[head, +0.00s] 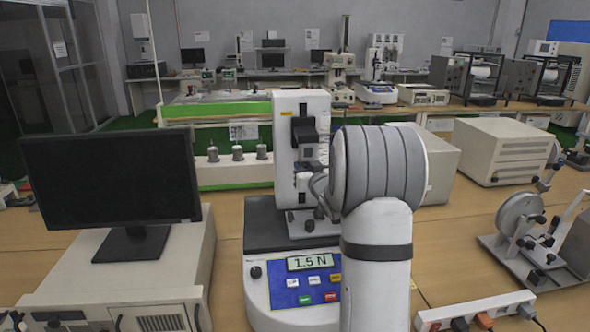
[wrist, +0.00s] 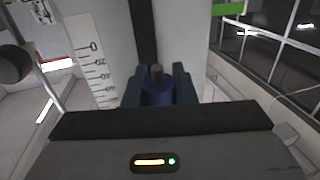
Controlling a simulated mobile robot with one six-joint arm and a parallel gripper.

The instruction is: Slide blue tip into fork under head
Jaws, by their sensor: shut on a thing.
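In the wrist view my gripper (wrist: 157,80) is shut on a blue cylindrical piece (wrist: 158,93) with a short dark grey end, between two dark blue fingers. In the head view the tester (head: 287,150) has a tall white column with a black head (head: 303,131) on its front. A small grey part shows just under the head, but I cannot make out a fork there. My arm covers the right side of the tester, and the held piece cannot be told clearly in the head view. I cannot tell whether it touches the fork.
The tester's display (head: 310,262) reads 1.5 N above a blue button panel. A black monitor (head: 115,180) stands at left, and a beige box (head: 503,150) at right. A power strip (head: 475,314) lies front right. In the wrist view a ruler scale (wrist: 92,60) runs beside the dark column slot.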

